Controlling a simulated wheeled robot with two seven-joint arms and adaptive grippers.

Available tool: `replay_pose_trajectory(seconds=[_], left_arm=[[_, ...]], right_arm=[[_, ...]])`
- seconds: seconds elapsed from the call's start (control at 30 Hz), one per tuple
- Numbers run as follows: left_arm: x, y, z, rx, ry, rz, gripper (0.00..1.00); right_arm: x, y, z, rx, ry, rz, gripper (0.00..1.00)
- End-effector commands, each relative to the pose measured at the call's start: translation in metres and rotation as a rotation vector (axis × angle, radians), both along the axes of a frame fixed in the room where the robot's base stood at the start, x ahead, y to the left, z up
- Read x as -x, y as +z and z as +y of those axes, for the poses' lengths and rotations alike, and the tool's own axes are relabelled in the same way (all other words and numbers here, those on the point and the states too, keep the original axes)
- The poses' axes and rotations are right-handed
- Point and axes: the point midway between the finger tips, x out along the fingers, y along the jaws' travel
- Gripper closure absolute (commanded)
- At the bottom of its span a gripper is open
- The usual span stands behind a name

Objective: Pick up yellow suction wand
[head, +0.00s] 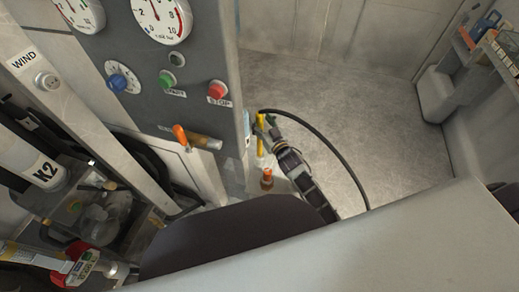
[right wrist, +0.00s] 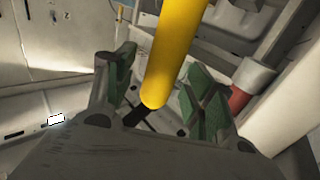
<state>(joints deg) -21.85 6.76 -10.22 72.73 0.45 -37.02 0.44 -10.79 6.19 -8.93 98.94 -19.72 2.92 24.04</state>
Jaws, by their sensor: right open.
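The yellow suction wand (head: 260,134) stands roughly upright beside the grey control panel in the head view, with a black hose running from its top. In the right wrist view the wand (right wrist: 172,55) comes down from the top edge, and its rounded end shows between the green finger pads. My right gripper (head: 267,127) is at the wand, its fingers open on either side of it; it also shows in the right wrist view (right wrist: 160,92). I cannot tell whether either pad touches the wand. My left gripper is not in view.
The control panel (head: 205,60) with gauges, buttons and an orange-handled lever (head: 181,135) stands left of the wand. The black hose (head: 335,150) arcs over the floor to the right. An orange-topped fitting (head: 267,179) is below the wand. Open floor (head: 330,95) lies behind.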

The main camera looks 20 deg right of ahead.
Motion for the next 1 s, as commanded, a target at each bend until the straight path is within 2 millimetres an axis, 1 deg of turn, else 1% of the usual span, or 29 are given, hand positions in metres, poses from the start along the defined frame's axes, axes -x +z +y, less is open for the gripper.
replay_pose_trajectory(seconds=[0.1, 0.23, 0.73, 1.0], left_arm=[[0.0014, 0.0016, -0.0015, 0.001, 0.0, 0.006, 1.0], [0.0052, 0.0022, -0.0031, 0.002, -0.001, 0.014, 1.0], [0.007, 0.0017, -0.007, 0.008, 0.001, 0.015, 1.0], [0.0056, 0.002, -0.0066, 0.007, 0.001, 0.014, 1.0]], right_arm=[[-0.008, 0.0005, 0.0017, 0.001, 0.0, -0.002, 0.46], [-0.0125, 0.0005, 0.0025, 0.0, 0.0, -0.001, 0.46], [-0.0129, 0.0005, 0.0027, 0.0, 0.0, -0.001, 0.46], [-0.0129, 0.0005, 0.0027, 0.0, 0.0, -0.001, 0.8]])
